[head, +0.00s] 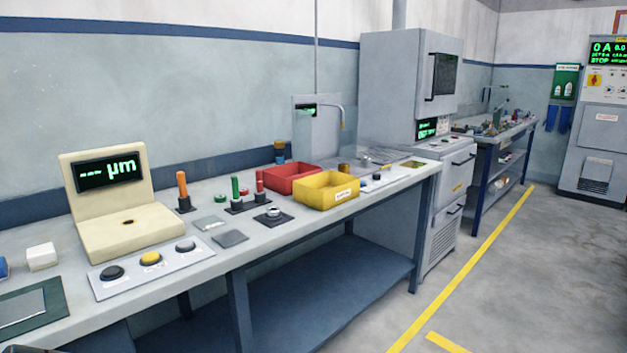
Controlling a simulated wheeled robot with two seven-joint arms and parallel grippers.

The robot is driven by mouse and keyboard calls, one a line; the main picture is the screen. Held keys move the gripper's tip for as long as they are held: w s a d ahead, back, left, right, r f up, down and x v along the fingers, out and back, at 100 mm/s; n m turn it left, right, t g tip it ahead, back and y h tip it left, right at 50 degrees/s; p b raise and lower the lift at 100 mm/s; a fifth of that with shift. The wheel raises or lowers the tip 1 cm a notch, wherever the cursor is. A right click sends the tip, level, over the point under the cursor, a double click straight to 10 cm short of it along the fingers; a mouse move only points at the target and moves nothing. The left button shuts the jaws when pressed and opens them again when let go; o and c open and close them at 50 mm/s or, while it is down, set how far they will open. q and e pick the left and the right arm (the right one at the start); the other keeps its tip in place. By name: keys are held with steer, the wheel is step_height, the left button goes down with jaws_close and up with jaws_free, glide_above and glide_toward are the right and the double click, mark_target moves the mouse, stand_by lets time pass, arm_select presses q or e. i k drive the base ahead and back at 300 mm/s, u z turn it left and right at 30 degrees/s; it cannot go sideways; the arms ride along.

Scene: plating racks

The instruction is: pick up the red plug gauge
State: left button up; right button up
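The red plug gauge (260,182) stands upright on the workbench, in a dark base beside a green gauge (235,188). It is small and partly set against the red bin behind it. A low red piece shows between the two gauges; I cannot tell what it is. Neither of my grippers is in view.
An orange gauge (182,187) stands to the left in its own dark base. A red bin (292,177) and a yellow bin (327,191) are to the right. A cream µm display unit (120,220) and a button panel (150,262) are at left. Floor right of the bench is clear.

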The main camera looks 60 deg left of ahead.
mark_target(259, 174)
steer(key=u, duration=0.65)
steer(key=i, duration=1.1)
steer(key=u, duration=1.05)
